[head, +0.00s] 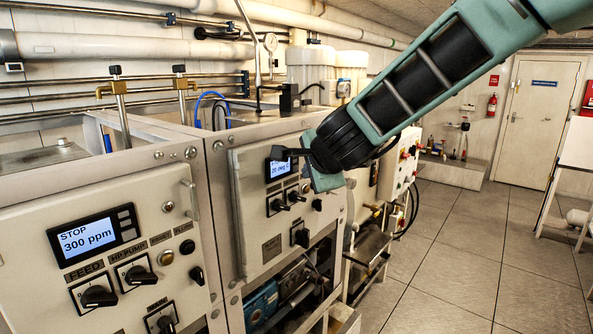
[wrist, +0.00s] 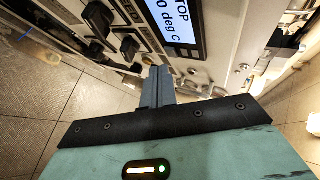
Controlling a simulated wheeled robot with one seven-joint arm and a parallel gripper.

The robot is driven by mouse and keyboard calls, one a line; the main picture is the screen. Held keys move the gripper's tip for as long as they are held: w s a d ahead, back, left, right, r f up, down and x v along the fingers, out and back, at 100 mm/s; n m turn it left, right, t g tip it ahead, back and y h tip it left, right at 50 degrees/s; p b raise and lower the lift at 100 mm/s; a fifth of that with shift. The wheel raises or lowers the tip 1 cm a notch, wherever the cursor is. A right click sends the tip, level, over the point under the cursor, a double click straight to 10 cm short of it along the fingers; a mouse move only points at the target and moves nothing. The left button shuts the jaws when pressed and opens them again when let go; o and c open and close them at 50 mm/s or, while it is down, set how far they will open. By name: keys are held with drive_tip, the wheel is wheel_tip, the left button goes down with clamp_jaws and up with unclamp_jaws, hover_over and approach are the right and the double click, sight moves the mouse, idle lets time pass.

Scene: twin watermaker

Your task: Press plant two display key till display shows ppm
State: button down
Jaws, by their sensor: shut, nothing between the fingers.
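The farther panel's display (head: 279,168) is lit and shows "20 deg C" on its lower line; my gripper covers its upper part in the head view. In the wrist view this display (wrist: 178,18) is turned, with "TOP" and "0 deg C" visible. My gripper (head: 280,153) is shut and empty, its fingertips in front of the display's upper edge in the head view. In the wrist view the shut fingers (wrist: 160,72) point at the panel near the display housing's end. The display's keys are not clearly seen, and contact cannot be told.
The nearer panel has a display (head: 86,236) reading "STOP 300 ppm", with small keys (head: 126,222) at its right. Black rotary knobs (head: 277,204) sit below the farther display. A handle (head: 190,197) stands out between the panels. The tiled floor (head: 455,262) at right is clear.

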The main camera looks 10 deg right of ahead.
drive_tip(key=s+d, duration=0.1)
drive_tip(key=s, duration=0.1)
drive_tip(key=s+d+b, duration=0.1)
drive_tip(key=s+d, duration=0.1)
idle(0.6)
drive_tip(key=shift+a, duration=0.1)
idle(0.4)
drive_tip(key=s+a+f+n+g+y+b, duration=0.1)
drive_tip(key=s+a+f+n+g+y, duration=0.15)
drive_tip(key=s+a+f+n, duration=0.35)
drive_tip(key=s+a+f+n+g+y+b, duration=0.2)
drive_tip(key=s+a+f+n+g, duration=0.15)
drive_tip(key=s+a+n, duration=0.45)
drive_tip(key=s+d+f+n+g+h, duration=0.2)
drive_tip(key=s+d+f+n, duration=0.1)
drive_tip(key=s, duration=0.5)
drive_tip(key=s+d+f+n+g+h+b, duration=0.1)
drive_tip(key=s+d+f+n+g+h, duration=0.1)
drive_tip(key=s+f+n, duration=0.4)
drive_tip(key=s+d+n+g, duration=0.1)
drive_tip(key=s+d, duration=0.1)
drive_tip(key=s, duration=0.1)
drive_tip(key=shift+s+d+g, duration=0.2)
drive_tip(key=shift+g, duration=0.1)
